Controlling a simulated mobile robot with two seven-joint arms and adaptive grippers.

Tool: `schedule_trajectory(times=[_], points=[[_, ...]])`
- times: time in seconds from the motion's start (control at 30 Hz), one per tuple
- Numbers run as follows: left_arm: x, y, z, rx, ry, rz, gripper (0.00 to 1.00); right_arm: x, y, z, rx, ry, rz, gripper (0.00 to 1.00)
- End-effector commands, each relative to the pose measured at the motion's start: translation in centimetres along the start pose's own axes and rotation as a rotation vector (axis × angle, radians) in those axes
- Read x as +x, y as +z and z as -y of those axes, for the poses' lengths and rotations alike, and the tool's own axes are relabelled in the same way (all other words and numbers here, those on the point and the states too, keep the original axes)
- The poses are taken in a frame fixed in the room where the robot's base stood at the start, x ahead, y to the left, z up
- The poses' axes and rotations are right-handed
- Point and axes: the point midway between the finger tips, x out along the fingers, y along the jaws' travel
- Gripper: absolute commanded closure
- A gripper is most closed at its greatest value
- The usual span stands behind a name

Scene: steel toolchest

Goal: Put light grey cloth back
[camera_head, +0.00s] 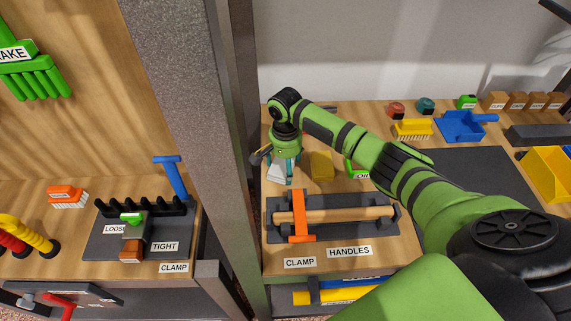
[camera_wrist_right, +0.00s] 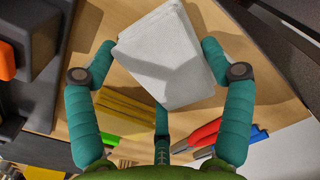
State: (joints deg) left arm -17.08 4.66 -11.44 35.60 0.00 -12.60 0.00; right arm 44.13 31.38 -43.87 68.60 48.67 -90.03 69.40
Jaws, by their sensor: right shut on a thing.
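The light grey cloth (camera_head: 276,173) is a folded, pale pad held low over the wooden shelf, behind the handles rack. My right gripper (camera_head: 287,170) reaches down from above and is shut on it. In the right wrist view the cloth (camera_wrist_right: 172,55) sits between the teal fingers of the gripper (camera_wrist_right: 160,62). Whether the cloth touches the wood below cannot be told. My left gripper is not in view.
A yellow block (camera_head: 321,165) and a green labelled item (camera_head: 351,168) stand right of the gripper. The grey rack (camera_head: 330,230) with wooden handles and an orange clamp (camera_head: 300,213) lies in front. A steel post (camera_head: 185,110) rises at the left. Red and blue tools (camera_wrist_right: 200,138) lie close by.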

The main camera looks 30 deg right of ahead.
Motion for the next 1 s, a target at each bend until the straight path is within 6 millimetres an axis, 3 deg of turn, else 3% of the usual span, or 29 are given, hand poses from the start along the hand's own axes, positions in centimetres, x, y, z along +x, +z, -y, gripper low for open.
schedule_trajectory(times=[0.17,0.2,0.23,0.27,0.67,0.83,1.0], points=[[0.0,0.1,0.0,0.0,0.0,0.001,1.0,0.2,0.0,0.0,0.001,-0.001,0.001,0.45],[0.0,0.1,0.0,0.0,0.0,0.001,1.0,0.3,0.0,0.0,0.001,-0.001,0.0,0.15],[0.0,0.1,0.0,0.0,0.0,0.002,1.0,0.3,0.0,0.0,0.001,-0.001,0.0,0.03],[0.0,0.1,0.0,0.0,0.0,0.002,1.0,0.3,0.0,0.0,0.001,-0.001,0.0,0.0],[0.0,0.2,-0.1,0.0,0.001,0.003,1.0,0.0,-0.1,0.0,0.0,-0.001,-0.001,0.0],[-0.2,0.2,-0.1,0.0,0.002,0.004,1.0,-2.2,-0.1,0.1,0.0,-0.003,-0.001,0.0],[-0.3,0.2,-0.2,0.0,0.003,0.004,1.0,-5.9,-0.1,0.1,-0.001,-0.005,-0.002,0.0]])
